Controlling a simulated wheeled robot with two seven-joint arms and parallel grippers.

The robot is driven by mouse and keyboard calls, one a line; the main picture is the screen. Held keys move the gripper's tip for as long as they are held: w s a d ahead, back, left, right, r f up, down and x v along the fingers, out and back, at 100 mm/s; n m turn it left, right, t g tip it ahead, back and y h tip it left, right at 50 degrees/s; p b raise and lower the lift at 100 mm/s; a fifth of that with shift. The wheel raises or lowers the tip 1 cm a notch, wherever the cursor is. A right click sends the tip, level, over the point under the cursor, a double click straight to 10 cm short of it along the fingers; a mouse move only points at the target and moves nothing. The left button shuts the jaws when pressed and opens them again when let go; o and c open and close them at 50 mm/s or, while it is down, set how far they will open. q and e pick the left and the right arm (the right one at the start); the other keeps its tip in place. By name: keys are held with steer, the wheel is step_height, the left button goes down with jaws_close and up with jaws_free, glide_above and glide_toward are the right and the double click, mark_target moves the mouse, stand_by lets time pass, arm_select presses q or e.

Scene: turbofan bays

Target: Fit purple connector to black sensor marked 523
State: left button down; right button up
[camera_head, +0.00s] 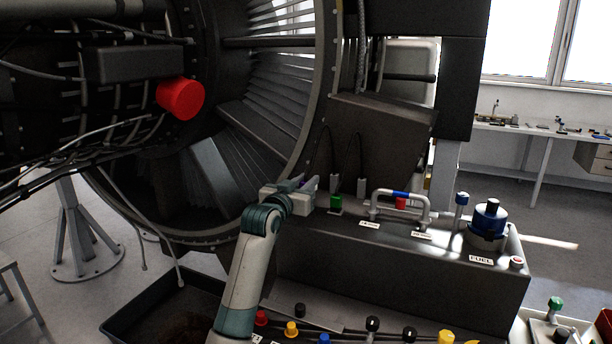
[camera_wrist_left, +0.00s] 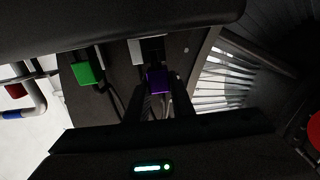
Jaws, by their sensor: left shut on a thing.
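In the left wrist view the purple connector (camera_wrist_left: 158,79) sits between the two dark fingers of my left gripper (camera_wrist_left: 158,88), which is shut on it. A dark block (camera_wrist_left: 153,50) lies just beyond the connector, beside a pale grey block (camera_wrist_left: 134,52). I cannot tell whether it is the black sensor, and no 523 marking is readable. In the head view my left gripper (camera_head: 308,184) is at the left end of the dark bench unit, and the connector is mostly hidden by it. My right gripper is not in view.
A green block (camera_head: 336,203) stands just right of my gripper, with two grey plugs (camera_head: 362,186) on cables behind it. A pipe handle (camera_head: 400,197) and blue-topped fuel cap (camera_head: 488,218) stand farther right on the dark unit (camera_head: 400,265). The large engine casing (camera_head: 325,90) rises behind.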

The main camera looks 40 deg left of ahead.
mark_target(306, 175)
arm_select(q)
steer(key=shift+f, duration=0.35)
stand_by(0.6)
steer(key=c, duration=1)
jaws_free()
steer(key=shift+c, duration=0.2)
steer(key=shift+r, duration=0.1)
steer(key=shift+r+p, duration=3.3)
steer(key=shift+r, duration=0.1)
